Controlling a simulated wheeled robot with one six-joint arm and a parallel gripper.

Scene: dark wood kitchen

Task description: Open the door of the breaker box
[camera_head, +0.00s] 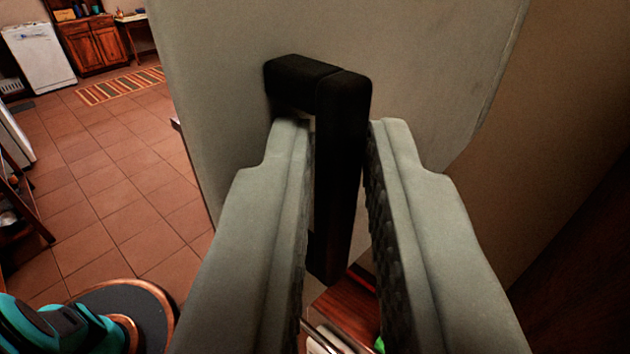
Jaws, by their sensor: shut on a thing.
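The breaker box door (225,70) is a flat grey panel filling the top middle of the view. A black bar handle (342,200) stands out from it, bent at the top and running downward. My gripper (338,130) has its two grey fingers on either side of the handle's upright bar and is shut on it. The door stands out at an angle, with the room visible past its left edge. The inside of the box and the hinge are not clearly visible.
A tan wall (560,110) is on the right, with a dark wood surface (585,270) below it. Tiled floor (130,150) lies open at the left, with a striped rug (120,85), a white appliance (38,55) and wooden cabinets (92,45) farther back.

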